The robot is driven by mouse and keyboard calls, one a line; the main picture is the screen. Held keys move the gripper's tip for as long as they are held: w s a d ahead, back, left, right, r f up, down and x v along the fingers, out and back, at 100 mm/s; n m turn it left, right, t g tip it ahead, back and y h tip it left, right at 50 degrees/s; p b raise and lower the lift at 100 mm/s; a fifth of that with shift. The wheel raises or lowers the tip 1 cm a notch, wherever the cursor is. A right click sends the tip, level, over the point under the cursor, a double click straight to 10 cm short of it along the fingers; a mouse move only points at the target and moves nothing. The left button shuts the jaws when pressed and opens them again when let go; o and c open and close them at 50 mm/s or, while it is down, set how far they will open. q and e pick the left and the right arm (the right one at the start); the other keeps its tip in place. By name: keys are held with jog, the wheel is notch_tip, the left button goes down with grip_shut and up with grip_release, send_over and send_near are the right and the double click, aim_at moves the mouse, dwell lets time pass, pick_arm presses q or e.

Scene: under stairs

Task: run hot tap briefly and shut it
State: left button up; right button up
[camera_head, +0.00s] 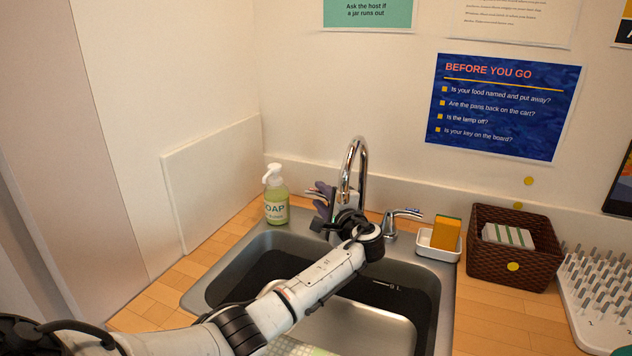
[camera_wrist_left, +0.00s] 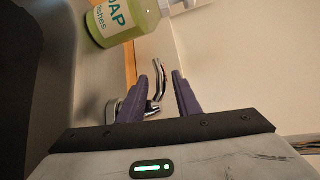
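The chrome faucet spout (camera_head: 363,165) arches up behind the sink (camera_head: 445,300). The right tap lever (camera_head: 400,215) has a blue mark. The left tap is mostly hidden behind my left gripper (camera_head: 322,193) in the head view. In the left wrist view, the left tap's chrome lever (camera_wrist_left: 159,82) shows between the two purple fingers of my left gripper (camera_wrist_left: 164,85). The fingers are apart, with gaps visible beside the lever; I cannot tell whether either touches it. No running water is visible, though my arm covers part of the basin. My right gripper is not in view.
A green soap bottle (camera_head: 276,198) stands left of the tap, close to my left gripper; it also shows in the wrist view (camera_wrist_left: 122,18). An orange sponge (camera_head: 446,233) in a white dish (camera_head: 425,249), a brown basket (camera_head: 490,262) and a drying rack (camera_head: 600,300) stand right.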

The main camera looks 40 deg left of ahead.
aim_at(321, 196)
pick_arm(q)
jog(key=shift+v, duration=2.35)
jog(key=shift+w, duration=0.1)
